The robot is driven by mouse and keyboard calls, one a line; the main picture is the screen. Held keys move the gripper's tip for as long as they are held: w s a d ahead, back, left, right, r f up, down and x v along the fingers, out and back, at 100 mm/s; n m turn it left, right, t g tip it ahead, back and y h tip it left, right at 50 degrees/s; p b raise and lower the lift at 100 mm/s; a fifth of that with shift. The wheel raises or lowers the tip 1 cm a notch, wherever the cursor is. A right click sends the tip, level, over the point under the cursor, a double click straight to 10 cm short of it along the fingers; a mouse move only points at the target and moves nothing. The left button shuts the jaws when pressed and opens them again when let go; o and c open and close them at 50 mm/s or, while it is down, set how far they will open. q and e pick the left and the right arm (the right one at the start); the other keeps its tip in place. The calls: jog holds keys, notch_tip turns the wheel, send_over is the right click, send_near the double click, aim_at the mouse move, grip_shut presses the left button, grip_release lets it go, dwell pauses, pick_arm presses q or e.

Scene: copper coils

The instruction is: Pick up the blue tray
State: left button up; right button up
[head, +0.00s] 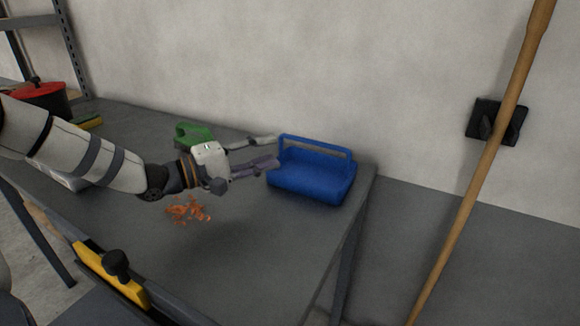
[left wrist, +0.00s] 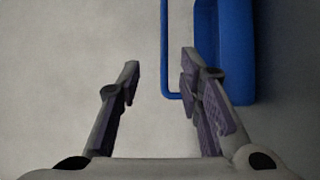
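The blue tray (head: 310,183) with a raised handle bar stands on the right end of the grey table in the head view. My left gripper (head: 275,151) is open, with its fingers spread just left of the tray, close to its handle end. In the left wrist view, the tray (left wrist: 235,50) is at the upper right, with its thin handle bar (left wrist: 165,50) running between the lines of the two fingers of the left gripper (left wrist: 162,75). I cannot tell whether the right finger touches the tray. My right gripper is not in view.
Copper coils (head: 188,209) lie loose on the grey table (head: 240,250). A green object (head: 195,133) stands behind my left wrist, and a red-lidded pot (head: 38,95) is at the far left. A yellow-and-black item (head: 112,276) is at the front edge. A wooden pole (head: 480,165) stands right.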

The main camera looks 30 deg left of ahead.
aim_at(311, 143)
pick_arm(q)
jog(key=b+x, duration=0.1)
jog(key=x, duration=0.2)
jog(key=f+b+x, duration=0.1)
jog(key=x, duration=0.3)
jog(key=f+b+x, duration=0.1)
jog(key=x, duration=0.2)
jog(key=shift+d, duration=0.2)
jog(key=shift+w+d+r+b, duration=0.2)
jog(key=shift+w+d, duration=0.05)
jog(key=shift+w, duration=0.25)
jog(key=shift+w+d+r+b, duration=0.15)
jog(key=shift+w+d+r, duration=0.1)
jog(key=shift+w, duration=0.25)
jog(key=shift+r, duration=0.25)
grip_shut()
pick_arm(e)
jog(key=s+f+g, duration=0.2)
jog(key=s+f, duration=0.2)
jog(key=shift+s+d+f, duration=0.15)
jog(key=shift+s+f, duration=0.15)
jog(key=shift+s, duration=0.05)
